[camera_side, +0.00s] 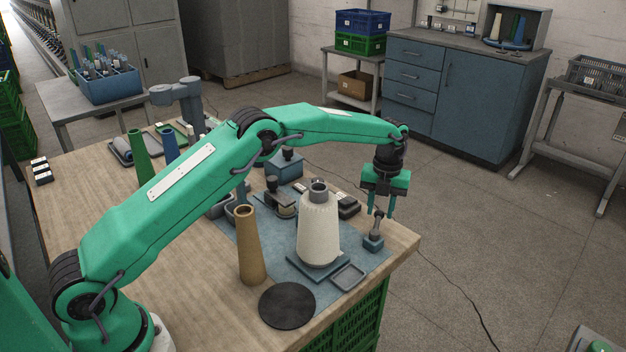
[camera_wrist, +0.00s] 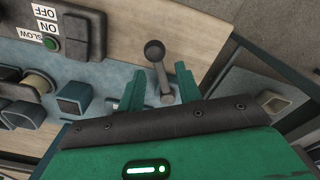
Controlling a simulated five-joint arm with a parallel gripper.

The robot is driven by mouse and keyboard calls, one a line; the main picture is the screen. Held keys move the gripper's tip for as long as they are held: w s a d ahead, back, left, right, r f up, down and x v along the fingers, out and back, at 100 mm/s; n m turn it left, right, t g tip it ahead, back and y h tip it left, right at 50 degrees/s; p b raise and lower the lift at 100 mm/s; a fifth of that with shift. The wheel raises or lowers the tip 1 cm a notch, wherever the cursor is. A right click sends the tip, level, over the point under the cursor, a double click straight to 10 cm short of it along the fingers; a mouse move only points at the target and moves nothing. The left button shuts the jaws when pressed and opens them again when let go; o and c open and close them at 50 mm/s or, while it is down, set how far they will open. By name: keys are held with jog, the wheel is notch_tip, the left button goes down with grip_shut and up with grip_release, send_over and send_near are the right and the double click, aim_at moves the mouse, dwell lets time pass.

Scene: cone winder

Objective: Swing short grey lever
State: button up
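The short grey lever (camera_side: 377,222) stands on a small blue-grey base (camera_side: 373,243) near the right corner of the workbench. In the wrist view the lever (camera_wrist: 160,72) shows a dark round knob and a lighter shaft. My gripper (camera_side: 380,213) points down over the lever. In the wrist view my gripper (camera_wrist: 159,69) has its two green fingers apart, one on each side of the shaft, with visible gaps. The knob reaches past the fingertips in that view.
A cream yarn cone (camera_side: 318,232) stands left of the lever, with a small grey tray (camera_side: 348,276) in front. A tan cone (camera_side: 250,245) and black disc (camera_side: 287,305) are farther left. A switch box (camera_wrist: 60,35) labelled OFF, ON and SLOW has a green button.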

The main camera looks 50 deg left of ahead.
aim_at(379, 217)
notch_tip(379, 217, up, 5)
jog(key=shift+w+r, duration=0.15)
jog(key=shift+r, duration=0.1)
dwell(0.4)
jog(key=shift+a+r, duration=0.1)
jog(key=shift+r, duration=0.15)
jog(key=s+a+r+n+t, duration=0.2)
jog(key=s+r+n, duration=0.6)
jog(key=s+r, duration=0.1)
jog(key=s+a+r+n+t, duration=0.1)
jog(key=s+a+r+n, duration=0.2)
jog(key=s+r+n, duration=0.5)
jog(key=s+a+f+n+t, duration=0.1)
jog(key=s+n, duration=0.6)
jog(key=s, duration=0.4)
jog(key=s+a+f+n+t, duration=0.1)
jog(key=s+f+n+t, duration=0.1)
jog(key=s+n, duration=0.5)
jog(key=s, duration=0.5)
jog(key=shift+f, duration=0.25)
